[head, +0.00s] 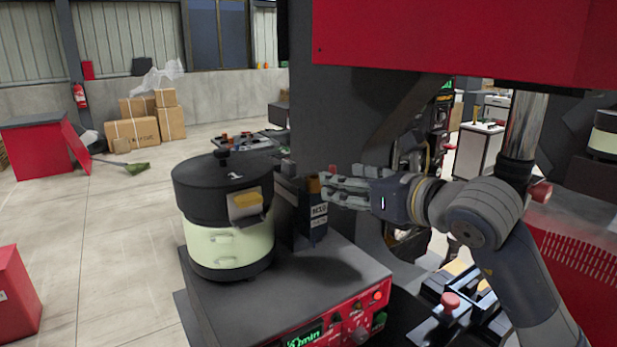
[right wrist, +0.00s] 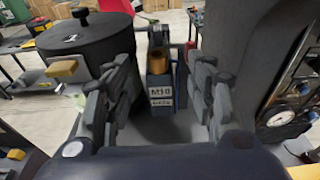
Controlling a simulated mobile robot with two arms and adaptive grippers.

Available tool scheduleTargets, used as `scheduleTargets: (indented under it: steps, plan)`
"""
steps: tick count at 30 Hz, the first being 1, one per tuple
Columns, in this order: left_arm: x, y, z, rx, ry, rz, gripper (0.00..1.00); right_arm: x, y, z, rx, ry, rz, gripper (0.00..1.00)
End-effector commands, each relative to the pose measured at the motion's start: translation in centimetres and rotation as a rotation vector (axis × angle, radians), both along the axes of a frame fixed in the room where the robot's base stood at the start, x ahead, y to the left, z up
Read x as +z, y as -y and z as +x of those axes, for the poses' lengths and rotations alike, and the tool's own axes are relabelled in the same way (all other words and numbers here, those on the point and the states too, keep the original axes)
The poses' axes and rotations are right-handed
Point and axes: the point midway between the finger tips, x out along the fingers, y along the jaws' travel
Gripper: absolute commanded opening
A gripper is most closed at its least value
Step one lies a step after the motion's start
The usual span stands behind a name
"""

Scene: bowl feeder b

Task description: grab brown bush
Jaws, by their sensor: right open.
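The brown bush (head: 314,184) is a small orange-brown cylinder at the top of a dark holder (head: 312,222) with a white label. In the right wrist view the bush (right wrist: 157,61) shows upright above the label, between the two fingers and beyond them. My right gripper (head: 330,189) is open and empty, coming in from the right at about the bush's height. In the head view its fingertips are close beside the bush; whether they touch cannot be told. The bush's lower part is hidden in the holder. My left gripper is not in view.
The bowl feeder (head: 228,245), with a black lid and pale body, stands just left of the holder on a grey machine top (head: 285,285). A dark column (head: 345,130) rises behind the gripper, under a red housing (head: 450,40). Open floor lies to the left.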

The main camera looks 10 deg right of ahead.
Motion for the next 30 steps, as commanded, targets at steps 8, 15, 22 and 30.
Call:
scheduleTargets:
  steps: [8, 15, 22, 30]
  plan:
    - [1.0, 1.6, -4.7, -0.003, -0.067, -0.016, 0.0, -0.6, -1.2, 2.8, 0.002, -0.001, 0.001, 0.51]
    - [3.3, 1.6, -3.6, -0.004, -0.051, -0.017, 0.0, -1.0, -2.4, 4.8, 0.003, -0.005, 0.001, 0.51]
    - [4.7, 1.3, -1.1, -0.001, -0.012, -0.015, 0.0, -1.8, -3.3, 7.0, 0.002, -0.001, 0.002, 0.51]
    - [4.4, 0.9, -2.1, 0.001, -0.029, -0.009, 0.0, -2.0, -3.4, 7.2, 0.002, 0.0, 0.0, 0.51]
